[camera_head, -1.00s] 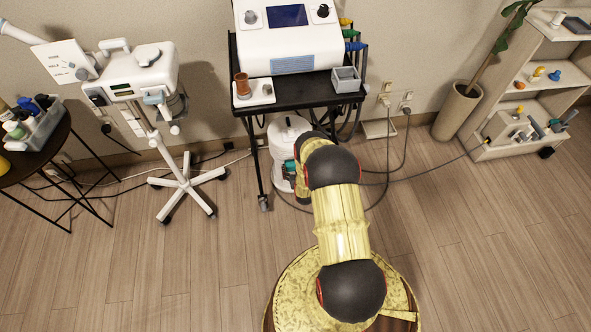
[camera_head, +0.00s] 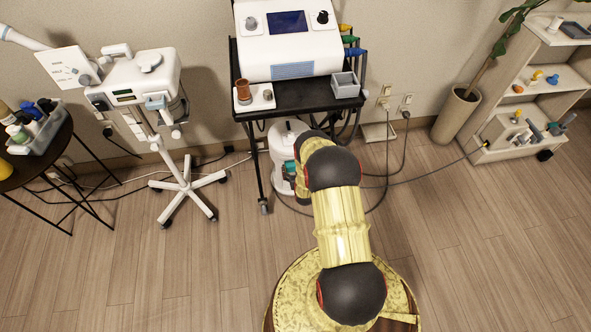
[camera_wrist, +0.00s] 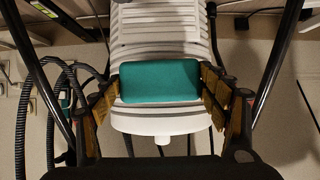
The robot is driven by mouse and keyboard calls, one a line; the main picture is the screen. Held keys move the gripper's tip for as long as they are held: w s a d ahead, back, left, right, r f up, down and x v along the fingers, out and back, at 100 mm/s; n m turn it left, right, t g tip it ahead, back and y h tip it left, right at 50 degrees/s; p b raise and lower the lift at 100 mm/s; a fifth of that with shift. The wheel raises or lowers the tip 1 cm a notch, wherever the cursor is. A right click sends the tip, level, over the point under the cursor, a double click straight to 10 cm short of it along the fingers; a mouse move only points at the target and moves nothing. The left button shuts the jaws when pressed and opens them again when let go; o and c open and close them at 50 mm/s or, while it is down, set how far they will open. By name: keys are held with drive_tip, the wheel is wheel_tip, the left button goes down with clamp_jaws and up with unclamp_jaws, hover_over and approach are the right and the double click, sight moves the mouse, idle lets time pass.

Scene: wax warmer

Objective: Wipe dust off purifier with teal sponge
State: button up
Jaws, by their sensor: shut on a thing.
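The purifier is a white, ribbed, rounded unit (camera_head: 282,150) on the floor under the black cart. It fills the upper middle of the wrist view (camera_wrist: 160,35). My gripper (camera_wrist: 160,84) is shut on the teal sponge (camera_wrist: 160,80), with a finger at each end of it. The sponge lies across the front of the purifier's side and looks very close to it or touching; I cannot tell which. In the head view a sliver of teal (camera_head: 290,169) shows beside the purifier, and my arm hides most of the gripper. I cannot make out dust.
The black cart (camera_head: 300,97) stands over the purifier, its legs close on both sides. Dark hoses (camera_wrist: 65,90) hang left in the wrist view. A wheeled stand (camera_head: 187,185) is at left, a shelf (camera_head: 540,100) at right. The floor between is mostly clear.

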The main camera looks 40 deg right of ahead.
drive_tip(key=shift+w+d+r, duration=0.1)
drive_tip(key=shift+w+d, duration=0.05)
drive_tip(key=shift+w, duration=0.1)
idle(0.6)
drive_tip(key=shift+r+p, duration=1.25)
drive_tip(key=shift+r, duration=1)
drive_tip(key=shift+f, duration=0.15)
wheel_tip(320, 180, down, 4)
drive_tip(key=b, duration=0.4)
drive_tip(key=shift+f, duration=0.25)
drive_tip(key=shift+r, duration=0.1)
